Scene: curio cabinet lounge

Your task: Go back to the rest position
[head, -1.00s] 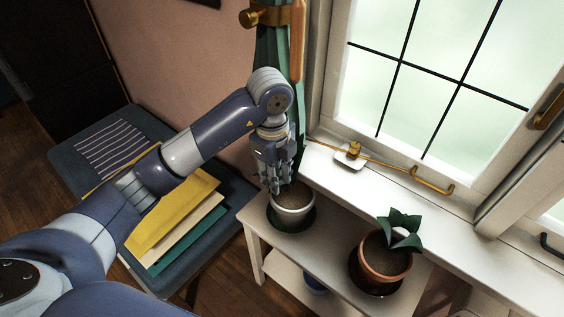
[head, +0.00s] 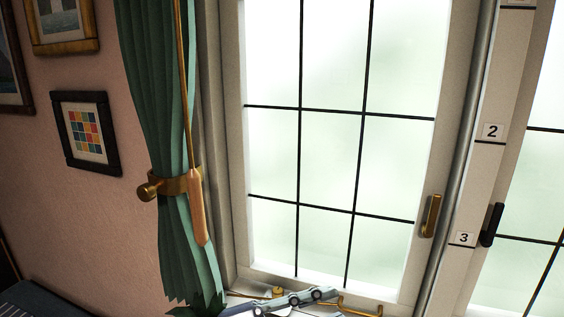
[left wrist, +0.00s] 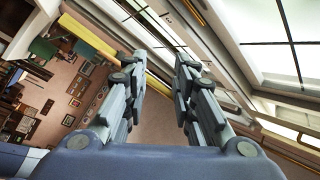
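My left gripper shows at the bottom edge of the head view (head: 295,301), in front of the window sill, with most of the arm out of the picture. In the left wrist view the two fingers of my left gripper (left wrist: 158,68) stand apart with nothing between them. My right gripper is in neither current view.
The window (head: 330,150) fills the middle of the head view, with a brass handle (head: 430,216) at its right. A green curtain (head: 160,110) hangs left of it in a brass tieback (head: 170,187). Framed pictures (head: 86,134) hang on the pink wall.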

